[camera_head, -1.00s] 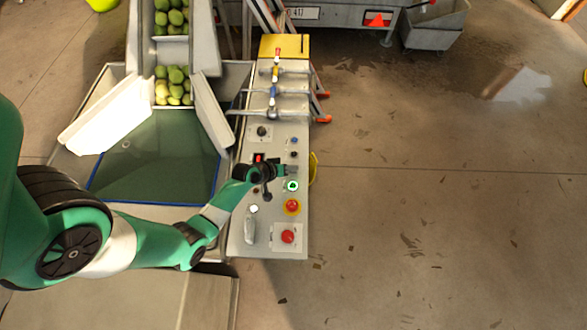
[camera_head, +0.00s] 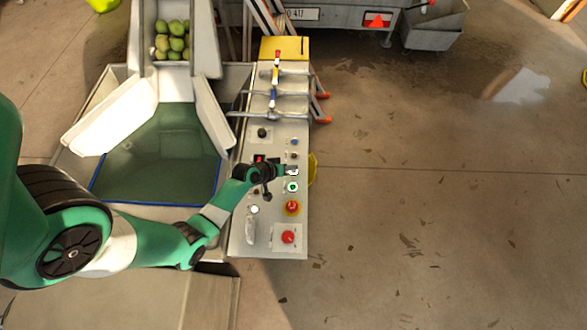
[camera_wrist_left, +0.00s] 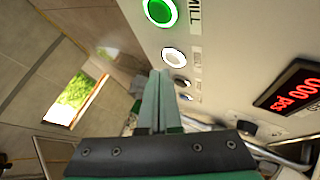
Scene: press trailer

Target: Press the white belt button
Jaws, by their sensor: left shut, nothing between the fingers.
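The control panel (camera_head: 268,238) runs along the right side of the machine. A white button in a pale ring (camera_wrist_left: 173,58) shows in the left wrist view, between a green button (camera_wrist_left: 160,11) and smaller buttons; its label is too blurred to read. In the head view the white button (camera_head: 294,172) is just at my gripper's tip, above the green one. My left gripper (camera_wrist_left: 160,72) is shut and empty, its fingertips right by the white button's lower edge. I cannot tell whether they touch it. My right gripper is in neither view.
Red buttons (camera_head: 288,237) and another white button (camera_head: 254,209) sit on the lower panel. Levers (camera_head: 292,93) stand at its upper end. A red number display (camera_wrist_left: 295,88) is beside the gripper. Green fruit (camera_head: 172,40) lies in the chute.

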